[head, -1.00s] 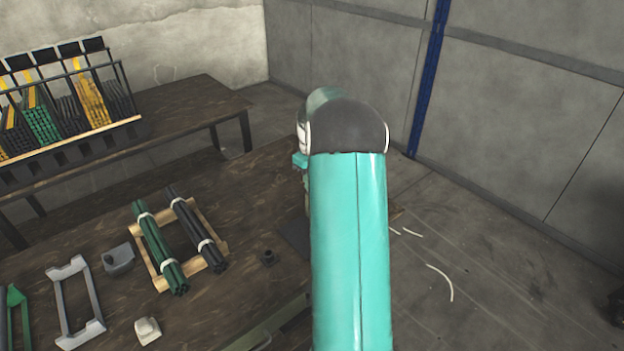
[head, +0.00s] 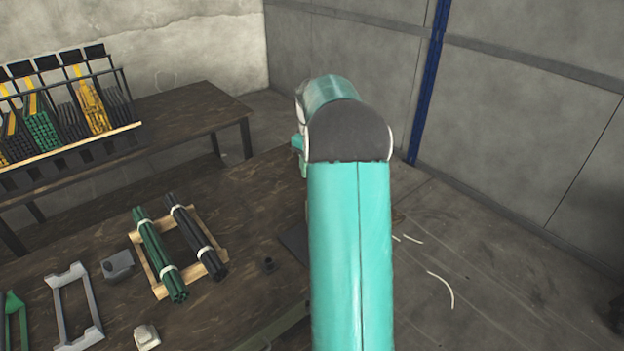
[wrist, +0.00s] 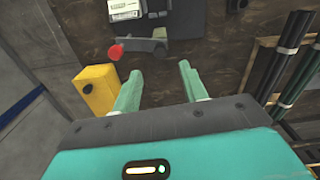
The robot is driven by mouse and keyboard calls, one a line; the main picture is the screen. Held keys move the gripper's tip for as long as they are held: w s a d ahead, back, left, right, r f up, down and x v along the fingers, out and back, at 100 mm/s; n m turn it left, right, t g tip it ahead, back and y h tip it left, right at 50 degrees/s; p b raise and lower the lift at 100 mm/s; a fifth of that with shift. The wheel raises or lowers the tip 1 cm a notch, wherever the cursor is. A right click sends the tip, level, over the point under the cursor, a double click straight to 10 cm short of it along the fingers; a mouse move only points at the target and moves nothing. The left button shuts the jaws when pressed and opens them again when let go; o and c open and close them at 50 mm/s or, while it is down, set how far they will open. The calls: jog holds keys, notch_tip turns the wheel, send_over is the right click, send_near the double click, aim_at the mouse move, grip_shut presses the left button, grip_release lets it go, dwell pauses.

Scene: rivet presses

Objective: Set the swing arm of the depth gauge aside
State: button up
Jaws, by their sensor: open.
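In the wrist view, a grey bar (wrist: 145,46) with a red knob (wrist: 116,52) at its left end lies beyond the fingertips; it looks like the swing arm of the depth gauge. Just above it is a grey and dark block with a white label (wrist: 125,10), perhaps part of the gauge. My gripper (wrist: 157,78) is open and empty, its two teal fingers pointing toward the bar. The bar appears apart from the fingers. In the head view my own arm hides the gauge and the gripper.
A yellow block (wrist: 97,90) stands close by the left finger. Bundles of green rods (head: 158,255) and black rods (head: 197,237) lie on a wooden rack. A rod shelf (head: 70,130) stands behind.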

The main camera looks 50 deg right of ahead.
notch_tip(320, 180, up, 6)
jog(key=shift+a, duration=0.1)
dwell(0.6)
